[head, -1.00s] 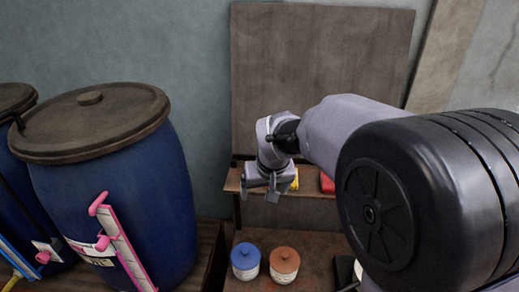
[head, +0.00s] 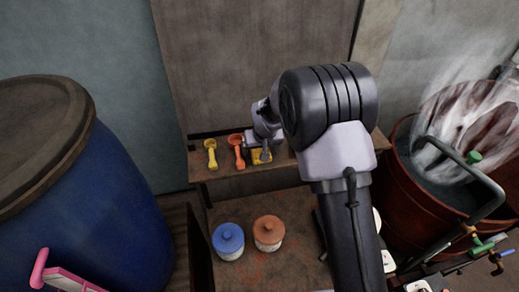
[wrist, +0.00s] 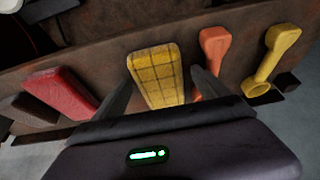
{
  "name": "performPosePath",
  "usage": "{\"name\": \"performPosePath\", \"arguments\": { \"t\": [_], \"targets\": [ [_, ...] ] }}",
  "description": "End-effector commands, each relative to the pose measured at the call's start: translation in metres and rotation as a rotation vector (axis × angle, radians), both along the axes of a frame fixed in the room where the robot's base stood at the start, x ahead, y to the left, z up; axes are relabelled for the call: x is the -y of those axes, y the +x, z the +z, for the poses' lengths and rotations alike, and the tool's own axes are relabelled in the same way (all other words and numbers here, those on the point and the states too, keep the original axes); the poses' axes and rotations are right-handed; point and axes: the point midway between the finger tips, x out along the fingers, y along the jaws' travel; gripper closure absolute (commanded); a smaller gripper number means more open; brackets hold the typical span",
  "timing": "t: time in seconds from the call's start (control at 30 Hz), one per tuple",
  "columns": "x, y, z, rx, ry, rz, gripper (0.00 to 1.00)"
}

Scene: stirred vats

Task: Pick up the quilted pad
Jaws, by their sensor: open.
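The quilted pad is a yellow block with a dark grid pattern. It lies on the narrow wooden shelf and shows in the middle of the wrist view (wrist: 156,72). In the head view only a bit of yellow shows by my gripper (head: 262,147), which is over the shelf and partly hides it. In the wrist view my gripper (wrist: 162,76) is open, one finger on each side of the pad. Gaps show between the fingers and the pad; I cannot tell how far the fingertips are from the shelf.
A red pad (wrist: 62,92) lies left of the quilted pad in the wrist view. An orange scoop (wrist: 214,48) and a yellow scoop (wrist: 270,62) lie right. Below the shelf stand a blue jar (head: 228,242) and an orange jar (head: 268,233). A red vat (head: 410,185) stands right.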

Motion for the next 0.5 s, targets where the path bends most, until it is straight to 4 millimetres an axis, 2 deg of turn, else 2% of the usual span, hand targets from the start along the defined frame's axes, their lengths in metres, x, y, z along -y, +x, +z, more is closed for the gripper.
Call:
{"name": "performPosePath", "arguments": {
  "t": [0.17,0.5],
  "targets": [
    [0.0,0.0002,0.0003,0.001,0.0,0.0,0.15],
    [0.0,0.0001,0.0007,0.001,0.0,0.0,0.81]
  ]
}}
